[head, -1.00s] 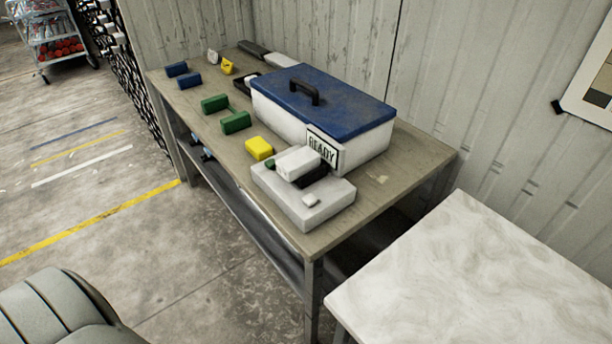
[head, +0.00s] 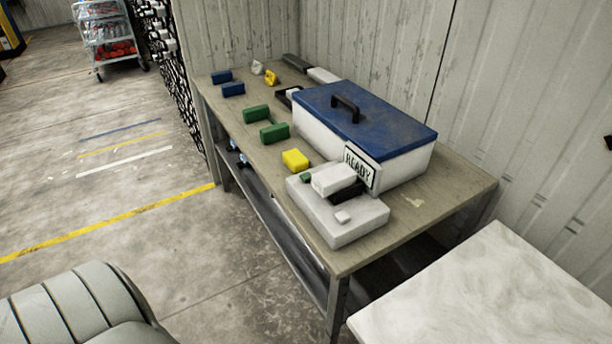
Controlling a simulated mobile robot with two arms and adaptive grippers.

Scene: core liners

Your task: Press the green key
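A small green key (head: 306,178) sits on the left end of a light grey device (head: 338,219), partly beside a raised white block (head: 334,180). The device lies on the near part of the workbench (head: 410,225). A small white key (head: 343,217) shows on its front right. A sign reading READY (head: 360,167) stands behind the device, against the white box. Neither of my grippers is in view.
A white box with a blue lid (head: 366,117) stands behind the device. A yellow block (head: 295,160), green blocks (head: 257,114) and blue blocks (head: 233,89) lie along the bench's left side. A pale marbled table (head: 500,300) stands at the lower right.

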